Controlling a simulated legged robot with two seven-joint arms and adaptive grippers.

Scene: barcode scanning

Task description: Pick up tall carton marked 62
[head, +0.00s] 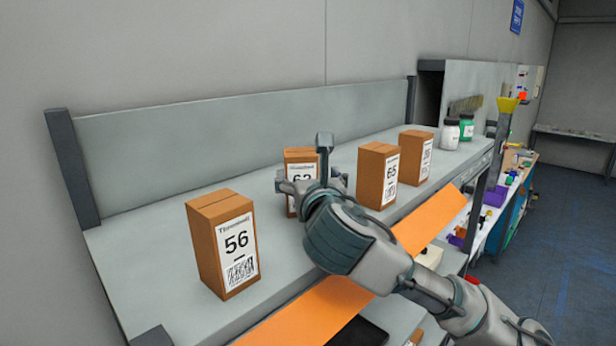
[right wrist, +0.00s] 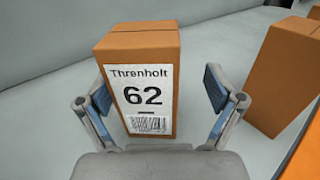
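The tall carton marked 62 (head: 301,157) stands upright on the grey shelf, partly hidden behind my right gripper in the head view. It is an orange-brown box with a white label, and it shows clearly in the right wrist view (right wrist: 148,85). My right gripper (head: 311,178) is open in front of it. In the right wrist view the fingers (right wrist: 157,92) stand apart, one on each side of the carton's lower part, with a visible gap at the right. My left gripper is not in view.
A carton marked 56 (head: 223,245) stands to the left on the shelf (head: 160,215). A carton marked 65 (head: 377,176) and another carton (head: 415,158) stand to the right. White and green jars (head: 466,127) are farther back. An orange strip (head: 430,222) runs along the front edge.

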